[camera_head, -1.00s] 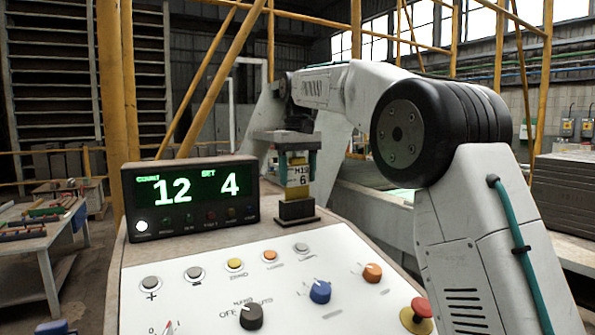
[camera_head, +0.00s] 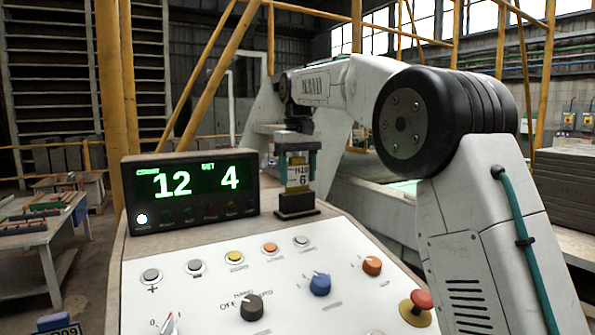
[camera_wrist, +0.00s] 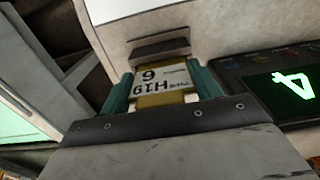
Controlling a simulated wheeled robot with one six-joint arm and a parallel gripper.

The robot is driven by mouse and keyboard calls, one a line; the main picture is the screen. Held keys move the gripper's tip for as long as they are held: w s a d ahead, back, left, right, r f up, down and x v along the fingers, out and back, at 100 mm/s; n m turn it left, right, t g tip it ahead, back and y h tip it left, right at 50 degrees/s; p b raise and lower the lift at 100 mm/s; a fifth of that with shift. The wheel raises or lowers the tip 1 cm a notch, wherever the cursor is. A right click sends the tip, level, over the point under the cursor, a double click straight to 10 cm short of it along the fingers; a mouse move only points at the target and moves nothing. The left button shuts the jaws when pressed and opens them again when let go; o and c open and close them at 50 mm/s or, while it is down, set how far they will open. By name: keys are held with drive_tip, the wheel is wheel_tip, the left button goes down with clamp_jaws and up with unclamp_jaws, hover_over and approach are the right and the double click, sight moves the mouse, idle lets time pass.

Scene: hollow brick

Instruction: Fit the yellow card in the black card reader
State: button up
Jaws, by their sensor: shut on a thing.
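The yellow card (camera_head: 299,187) has a white label reading H19 6. My gripper (camera_head: 298,171) is shut on it, with a teal finger at each side edge, and holds it upright. The black card reader (camera_head: 297,205) stands on the console just right of the display. The card's lower edge is right at the reader's top. In the wrist view the card (camera_wrist: 160,76) points at the reader (camera_wrist: 160,49), with its leading edge at or very close to it. I cannot tell whether the edge is inside the slot.
A black display box (camera_head: 190,195) showing 12 and 4 stands close left of the reader. The console panel (camera_head: 200,295) in front carries buttons, knobs and a red stop button (camera_head: 421,300). A table with parts (camera_head: 40,228) is at the far left.

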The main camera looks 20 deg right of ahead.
sight(298, 157)
drive_tip(key=shift+f, duration=0.35)
drive_tip(key=o, duration=1.1)
wheel_tip(298, 157, up, 7)
drive_tip(key=shift+r, duration=0.35)
